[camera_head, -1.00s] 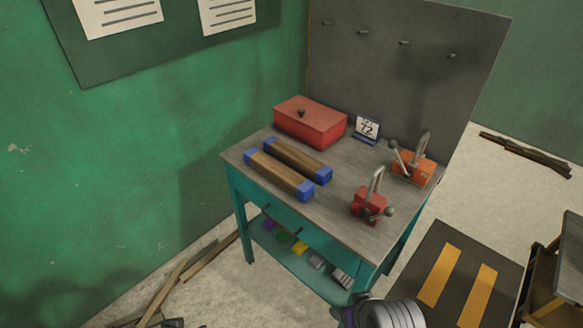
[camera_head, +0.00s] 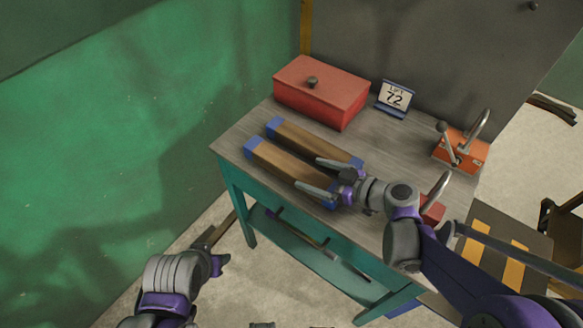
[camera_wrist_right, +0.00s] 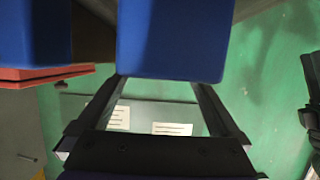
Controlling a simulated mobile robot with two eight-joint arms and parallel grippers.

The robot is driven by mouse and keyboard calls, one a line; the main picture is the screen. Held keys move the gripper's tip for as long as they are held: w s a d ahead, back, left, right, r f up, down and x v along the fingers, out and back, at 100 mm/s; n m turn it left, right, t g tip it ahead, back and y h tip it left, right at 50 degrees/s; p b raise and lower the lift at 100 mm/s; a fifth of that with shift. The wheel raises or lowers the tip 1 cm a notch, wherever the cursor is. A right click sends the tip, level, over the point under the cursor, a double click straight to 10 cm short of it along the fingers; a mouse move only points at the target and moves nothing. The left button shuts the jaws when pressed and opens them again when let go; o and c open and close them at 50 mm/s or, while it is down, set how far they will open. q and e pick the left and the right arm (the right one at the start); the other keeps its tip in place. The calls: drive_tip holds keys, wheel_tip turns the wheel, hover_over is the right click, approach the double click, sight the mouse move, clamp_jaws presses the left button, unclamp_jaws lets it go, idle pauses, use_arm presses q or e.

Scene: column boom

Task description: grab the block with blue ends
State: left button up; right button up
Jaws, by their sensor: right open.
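Two brown wooden blocks with blue ends lie side by side on the table, the far block (camera_head: 300,138) and the near block (camera_head: 285,163). My right gripper (camera_head: 309,174) is open over their right-hand ends and partly hides them in the head view. In the right wrist view, the blue end of one block (camera_wrist_right: 172,40) fills the space ahead of the open fingers (camera_wrist_right: 160,86). The other block's blue end (camera_wrist_right: 30,32) is at upper left. Contact cannot be told.
The grey-topped teal table (camera_head: 240,140) holds a red box (camera_head: 325,95), a "LIFT 72" sign (camera_head: 394,97), an orange clamp (camera_head: 458,150) and a red clamp (camera_head: 432,212), partly behind my right arm. A green wall stands left. A striped mat (camera_head: 500,250) lies right.

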sight(296, 168)
drive_tip(key=shift+a, duration=0.45)
drive_tip(key=x, duration=0.5)
drive_tip(key=shift+w+a, duration=0.1)
drive_tip(key=shift+w, duration=0.2)
drive_tip(key=shift+c, duration=0.3)
clamp_jaws()
